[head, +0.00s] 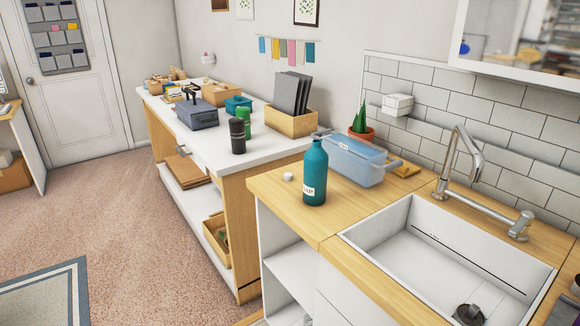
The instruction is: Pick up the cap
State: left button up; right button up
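A small white object (288,176), which looks like a cap, lies on the wooden counter (268,187) near its left edge. It sits just left of a teal bottle (315,168) with a white label, apart from it. The bottle stands upright; whether its mouth is open is too small to tell. Neither of my grippers is in the head view.
A blue translucent bin (354,161) stands behind the bottle. A white sink (440,255) with a metal faucet (466,160) is at the right. A white-topped table (207,146) at the left holds black and green bottles, boxes and a file holder.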

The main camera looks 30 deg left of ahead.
aim_at(288, 176)
jog(key=i+j, duration=0.1)
jog(key=j, duration=0.4)
jog(key=i+j, duration=0.15)
jog(key=j, duration=0.35)
jog(key=i+j, duration=0.1)
jog(key=j, duration=0.4)
jog(key=i+j+z, duration=0.1)
jog(key=j, duration=0.4)
